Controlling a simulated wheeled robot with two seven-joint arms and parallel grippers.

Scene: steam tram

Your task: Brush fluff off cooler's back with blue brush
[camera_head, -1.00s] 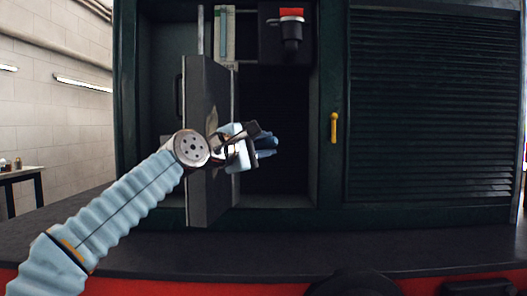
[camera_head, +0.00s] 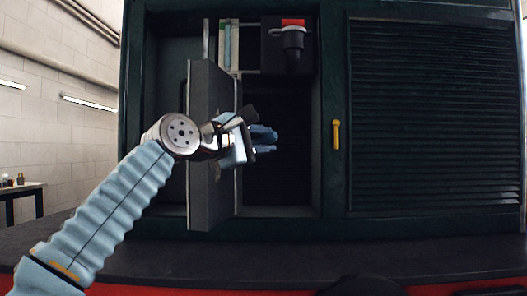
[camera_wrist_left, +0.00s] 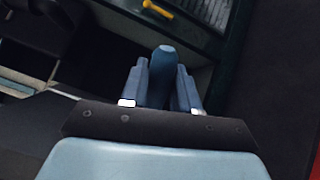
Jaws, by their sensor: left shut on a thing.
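My left gripper (camera_head: 264,141) is in front of the open cabinet bay, just right of the open grey door (camera_head: 211,90). In the left wrist view the gripper (camera_wrist_left: 163,82) is shut on a dark blue rounded piece, seemingly the blue brush (camera_wrist_left: 166,60), which sits between its two blue fingers. Only one end of it shows; bristles are not visible. A dark ribbed surface (camera_head: 285,180) is inside the bay behind the gripper; I cannot tell whether it is the cooler's back. Fluff cannot be made out. My right gripper is not in view.
A yellow handle (camera_head: 336,134) is on the frame right of the bay, beside a large slatted panel (camera_head: 430,120). A black fitting with a red top (camera_head: 292,38) is above the opening. A dark ledge (camera_head: 300,258) runs along the front.

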